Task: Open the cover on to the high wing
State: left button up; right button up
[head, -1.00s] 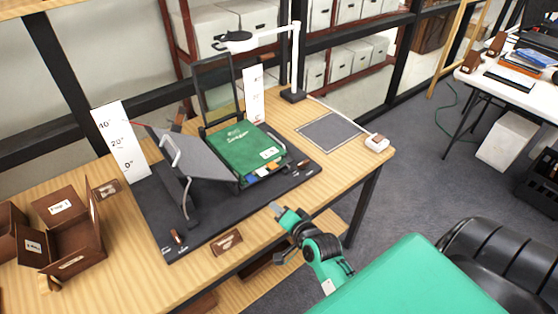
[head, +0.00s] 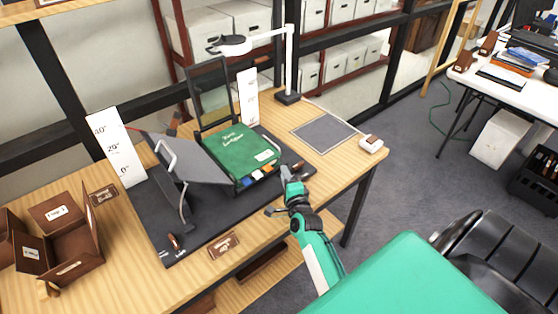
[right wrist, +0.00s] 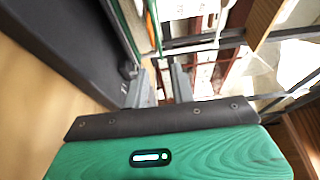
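A green closed book (head: 243,152) lies on a black cradle board (head: 215,208) on the wooden desk. Colored tabs show along its front edge. A grey wing panel (head: 193,160) with a light handle stands tilted at the book's left. A dark-framed clear panel (head: 211,93) stands upright behind the book. My right gripper (head: 287,174) is beside the board's front right, near the book's front right corner, apart from the cover. The right wrist view shows its two fingers (right wrist: 160,84) spread with nothing between them. My left gripper is not in view.
White angle cards (head: 115,147) stand behind the cradle. A white lamp (head: 289,55) stands at the back. A grey mat (head: 325,133) and a small brown-and-white block (head: 371,144) lie at the right. Open brown boxes (head: 62,240) sit at the left.

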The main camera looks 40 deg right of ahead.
jog(key=p+x, duration=0.1)
jog(key=x, duration=0.6)
grip_shut()
dwell(1.4)
